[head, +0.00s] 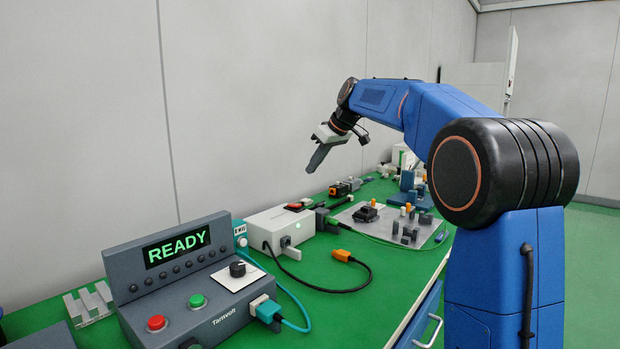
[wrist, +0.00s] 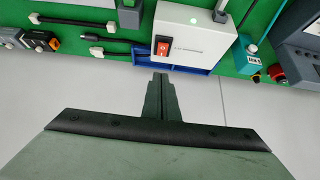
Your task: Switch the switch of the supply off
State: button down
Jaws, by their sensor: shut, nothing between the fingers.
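The supply is a white box (head: 280,224) on the green bench, left of centre in the head view, with a small lit green light on it. The supply also shows at the top of the wrist view (wrist: 208,47). Which way the rocker is tilted is too small to tell. My gripper (head: 312,169) is shut and empty, pointing down above and beyond the supply in the head view. In the wrist view its closed fingertips (wrist: 161,77) are just below the switch in the picture, apart from it.
A grey console (head: 190,275) reading READY, with red and green buttons, stands nearer on the bench. A black cable with an orange plug (head: 342,255) lies right of the supply. A grey mat (head: 385,230) with small parts is farther right. A pale wall runs behind the bench.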

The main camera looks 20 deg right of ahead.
send_over(300, 205)
jog(key=f, duration=0.7)
jog(key=shift+s+d+f, duration=0.15)
jog(key=shift+s+d, duration=0.05)
jog(key=shift+s, duration=0.05)
jog(key=f, duration=0.3)
jog(key=shift+s+d, duration=0.15)
jog(key=shift+s, duration=0.1)
jog(key=shift+f, duration=0.4)
jog(key=shift+s+d+f, duration=0.2)
jog(key=shift+s+f, duration=0.05)
jog(key=shift+f, duration=0.4)
jog(key=shift+r, duration=0.15)
jog(key=shift+r, duration=0.65)
jog(key=shift+r, duration=0.15)
